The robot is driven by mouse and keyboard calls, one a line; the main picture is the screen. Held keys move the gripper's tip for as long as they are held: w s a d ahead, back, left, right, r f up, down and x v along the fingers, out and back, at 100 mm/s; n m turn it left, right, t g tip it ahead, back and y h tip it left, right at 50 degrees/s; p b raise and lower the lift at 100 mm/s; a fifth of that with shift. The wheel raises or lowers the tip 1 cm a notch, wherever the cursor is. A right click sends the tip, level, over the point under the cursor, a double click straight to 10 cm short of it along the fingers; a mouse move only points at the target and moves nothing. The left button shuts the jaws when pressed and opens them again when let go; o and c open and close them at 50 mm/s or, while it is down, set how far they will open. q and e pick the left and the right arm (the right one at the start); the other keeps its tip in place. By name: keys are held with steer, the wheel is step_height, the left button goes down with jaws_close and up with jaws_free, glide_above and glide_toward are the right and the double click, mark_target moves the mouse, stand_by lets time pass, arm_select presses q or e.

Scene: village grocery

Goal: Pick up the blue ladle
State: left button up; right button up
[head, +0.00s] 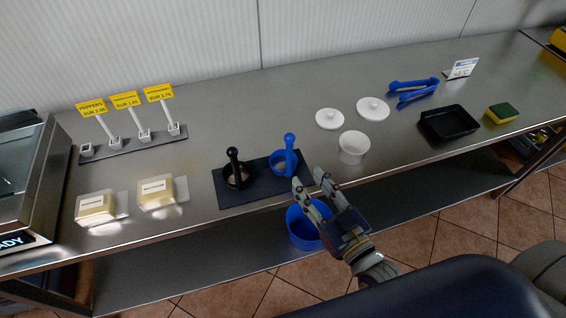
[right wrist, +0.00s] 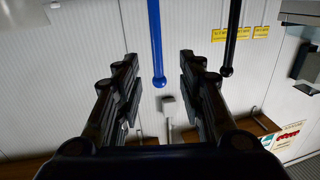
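The blue ladle (head: 289,155) stands in the head view with its handle upright and its bowl low on a dark mat (head: 228,194) on the steel counter. A black ladle (head: 234,168) stands beside it on the left. My right gripper (head: 307,183) is open and empty, just in front and to the right of the blue ladle. In the right wrist view the blue handle (right wrist: 156,45) hangs between the two open fingers, beyond them, and the black handle (right wrist: 231,40) is to its right. The gripper does not visibly touch the blue ladle. My left gripper is not seen.
A white cup (head: 353,148), two white lids (head: 330,119), blue tongs (head: 414,88), a black tray (head: 449,123) and a sponge (head: 502,113) are to the right. Butter-like blocks (head: 96,207) and price signs (head: 126,101) are left. A blue bucket (head: 301,232) is below the counter's front edge.

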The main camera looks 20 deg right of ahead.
mark_target(291, 154)
steer(key=x, duration=0.2)
steer(key=p+x, duration=0.1)
steer(key=x, duration=0.2)
steer(key=shift+w+a+r, duration=0.1)
steer(key=shift+w+r, duration=0.15)
steer(key=shift+w, duration=0.05)
steer(key=shift+w+p, duration=0.25)
steer(key=shift+p, duration=0.05)
steer(key=p+x, duration=0.1)
steer(key=x, duration=0.3)
steer(key=shift+w+r+p, duration=0.15)
steer(key=shift+p, duration=0.2)
steer(key=shift+w, duration=0.25)
steer(key=shift+s, duration=0.1)
steer(key=shift+c, duration=0.8)
jaws_close()
